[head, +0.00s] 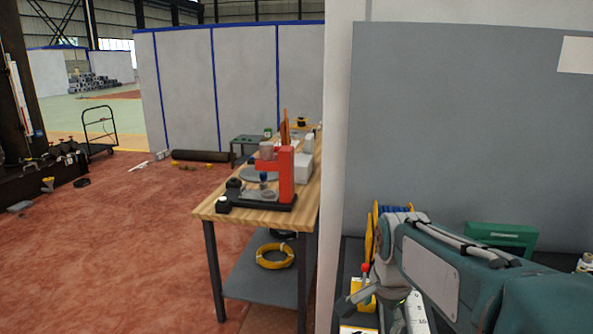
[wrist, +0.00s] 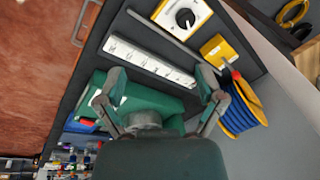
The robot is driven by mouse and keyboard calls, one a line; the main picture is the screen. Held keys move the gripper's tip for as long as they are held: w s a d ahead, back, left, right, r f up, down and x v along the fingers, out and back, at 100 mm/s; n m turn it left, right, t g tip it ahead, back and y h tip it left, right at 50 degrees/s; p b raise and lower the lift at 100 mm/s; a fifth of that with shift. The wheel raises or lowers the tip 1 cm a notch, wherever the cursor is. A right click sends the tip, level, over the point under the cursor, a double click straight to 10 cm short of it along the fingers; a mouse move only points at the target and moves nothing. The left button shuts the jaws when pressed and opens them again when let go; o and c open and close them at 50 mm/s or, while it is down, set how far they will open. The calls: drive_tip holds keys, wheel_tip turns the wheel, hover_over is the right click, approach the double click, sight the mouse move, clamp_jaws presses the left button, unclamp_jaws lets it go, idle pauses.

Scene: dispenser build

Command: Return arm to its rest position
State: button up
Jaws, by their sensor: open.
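My gripper (wrist: 162,86) is open, with its two fingers spread wide and nothing between them. The gripper partly hides the things on the bench there.
A yellow meter with a dial (wrist: 183,18), a yellow block (wrist: 217,48) and a blue cable reel (wrist: 240,108) crowd the bench. A grey wall panel (head: 440,130) stands behind. A wooden table (head: 225,205) carries a red stand (head: 286,175). Red floor (head: 120,240) is open at left.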

drive_tip(key=s+n+t, duration=0.3)
drive_tip(key=s+n, duration=0.8)
drive_tip(key=s, duration=0.5)
drive_tip(key=shift+s+r+n, duration=0.15)
drive_tip(key=shift+s+n, duration=0.2)
drive_tip(key=shift+n, duration=0.05)
